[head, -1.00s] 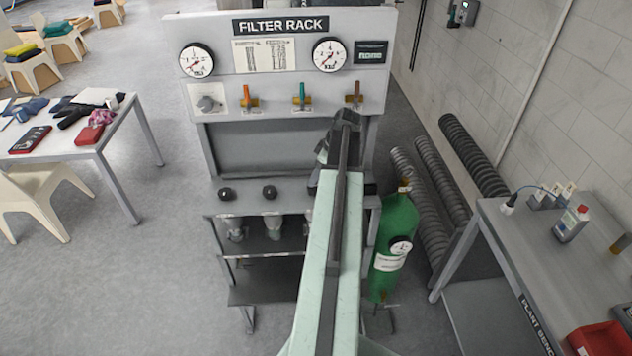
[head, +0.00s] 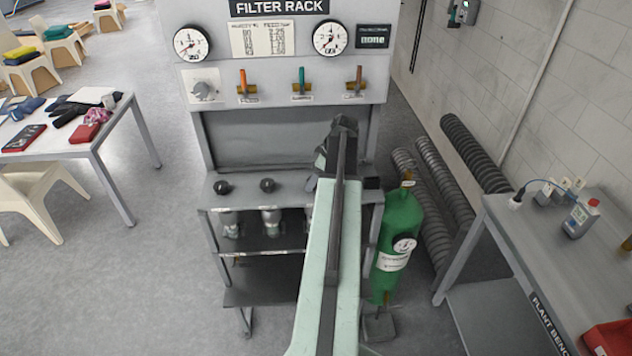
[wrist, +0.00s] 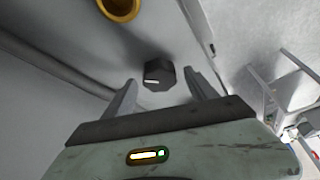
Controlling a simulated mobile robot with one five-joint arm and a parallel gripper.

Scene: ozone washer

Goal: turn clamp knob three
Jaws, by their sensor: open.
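Two black clamp knobs, a left one (head: 222,187) and a middle one (head: 267,185), stand on the ledge of the filter rack (head: 225,130) in the head view. My arm covers the ledge to their right, so no third knob shows there. In the wrist view, a black knob (wrist: 158,74) with a pale mark shows between and just beyond the fingertips of my gripper (wrist: 160,88). The fingers are apart, one on each side of it, and hold nothing. Whether either finger touches the knob cannot be told. My gripper is hidden in the head view.
A brass-coloured ring (wrist: 119,8) is above the knob in the wrist view. Several valve handles and two gauges are on the rack's panel. A green cylinder (head: 399,220) stands right of the rack. A plant bench (head: 500,235) is farther right. Open floor lies left.

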